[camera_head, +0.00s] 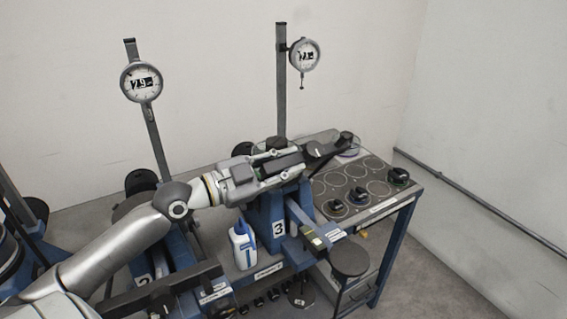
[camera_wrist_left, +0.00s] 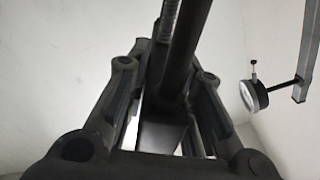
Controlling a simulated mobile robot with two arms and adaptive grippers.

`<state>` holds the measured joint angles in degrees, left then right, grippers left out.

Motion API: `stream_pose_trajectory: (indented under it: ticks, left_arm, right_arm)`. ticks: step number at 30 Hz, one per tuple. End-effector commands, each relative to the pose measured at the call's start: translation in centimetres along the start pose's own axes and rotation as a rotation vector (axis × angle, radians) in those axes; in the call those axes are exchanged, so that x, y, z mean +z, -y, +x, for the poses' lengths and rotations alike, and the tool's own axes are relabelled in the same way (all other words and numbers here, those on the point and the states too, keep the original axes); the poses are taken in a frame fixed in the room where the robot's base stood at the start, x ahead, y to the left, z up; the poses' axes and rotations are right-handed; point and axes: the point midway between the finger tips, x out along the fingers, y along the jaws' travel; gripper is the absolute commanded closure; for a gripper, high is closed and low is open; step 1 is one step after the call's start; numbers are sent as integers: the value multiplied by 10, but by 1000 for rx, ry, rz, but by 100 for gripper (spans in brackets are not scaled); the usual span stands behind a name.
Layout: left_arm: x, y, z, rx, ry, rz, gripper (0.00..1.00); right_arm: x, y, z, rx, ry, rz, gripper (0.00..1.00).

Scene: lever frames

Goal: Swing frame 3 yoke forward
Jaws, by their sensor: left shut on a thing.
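Frame 3 is a blue stand (camera_head: 265,215) with a "3" label, on the bench in the middle of the head view. A dark bar with a round black end (camera_head: 328,147), seemingly its yoke, extends up and right from the stand's top. My left gripper (camera_head: 300,160) reaches over the stand from the left and is shut on this bar. In the left wrist view the bar (camera_wrist_left: 185,50) runs between the two fingers. The gripper and forearm hide part of the yoke and its pivot. My right gripper is not in view.
A dial gauge (camera_head: 304,55) stands on a post behind frame 3; another gauge (camera_head: 141,82) is to its left. A white-and-blue bottle (camera_head: 242,245) stands beside frame 3. A plate with ringed spots (camera_head: 340,180) and black knobbed weights (camera_head: 399,176) lies right. A round dark disc (camera_head: 349,258) sits in front.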

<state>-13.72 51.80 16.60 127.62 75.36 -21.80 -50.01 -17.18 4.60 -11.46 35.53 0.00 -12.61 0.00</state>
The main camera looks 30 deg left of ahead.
Motion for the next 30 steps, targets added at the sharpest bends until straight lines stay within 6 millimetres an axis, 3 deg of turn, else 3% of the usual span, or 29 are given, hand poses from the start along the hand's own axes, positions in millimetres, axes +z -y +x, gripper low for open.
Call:
stream_pose_trajectory:
  ticks: [6,7,12,23,30]
  left_arm:
    - [1,-1,0,3,2,-1,100]
    - [1,-1,0,3,2,-2,77]
    - [1,0,0,2,2,-1,56]
    - [1,0,-1,1,2,-1,56]
    - [2,-1,-17,3,4,-4,56]
  right_arm:
    - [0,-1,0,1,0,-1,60]
    - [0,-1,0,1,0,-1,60]
    - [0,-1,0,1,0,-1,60]
    - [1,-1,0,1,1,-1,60]
    - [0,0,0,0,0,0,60]
